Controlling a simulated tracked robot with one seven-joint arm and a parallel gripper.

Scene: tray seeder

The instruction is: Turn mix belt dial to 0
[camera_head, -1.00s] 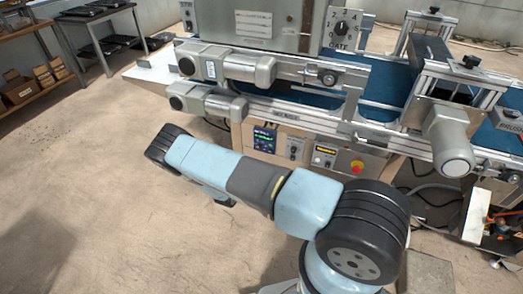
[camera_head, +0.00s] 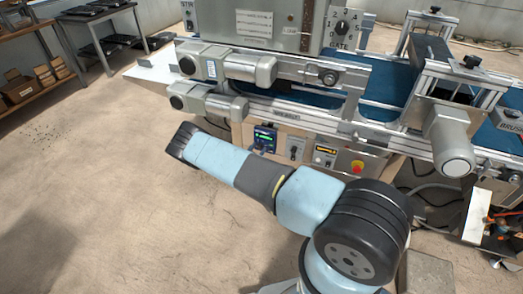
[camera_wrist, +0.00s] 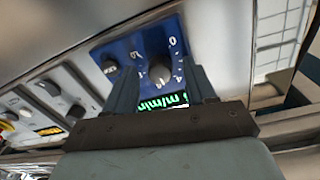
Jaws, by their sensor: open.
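A blue control panel (camera_wrist: 135,48) fills the upper middle of the wrist view, tilted. The dial's pointer is too small to read surely. A green lit display (camera_wrist: 165,102) reading m/min is partly covered by the gripper. In the head view the blue panel (camera_head: 265,138) sits low on the machine; my gripper is hidden there.
A smaller dark knob (camera_wrist: 109,64) is on the same panel, left of the dial. Grey panels with knobs lie farther left in the wrist view. In the head view a red emergency button (camera_head: 357,167) is right of the panel. Open floor lies to the left.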

